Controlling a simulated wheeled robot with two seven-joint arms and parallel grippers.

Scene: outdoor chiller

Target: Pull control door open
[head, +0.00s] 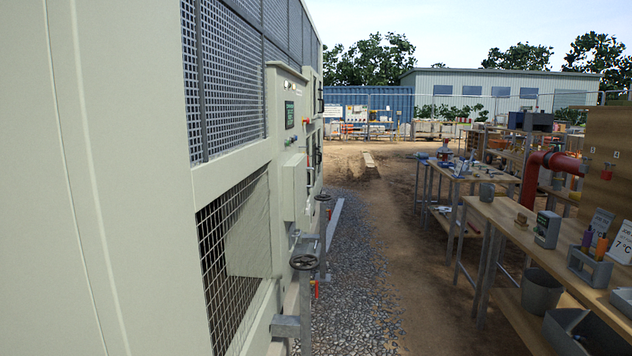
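The chiller (120,180) is a large pale cabinet along the left side, seen at a steep angle. A raised control box (287,125) with a small dark green screen (289,114) and small buttons stands out from its side, further along. I cannot tell its door edge or whether it is open at this angle. A smaller pale box (295,187) projects below it. Neither of my grippers shows in the head view.
Handwheel valves (304,262) on pipes stand beside the chiller's lower side. Workbenches (520,238) with tools, a grey bucket (541,291) and a red pipe (540,175) line the right. A gravel and dirt path (385,250) between them is clear.

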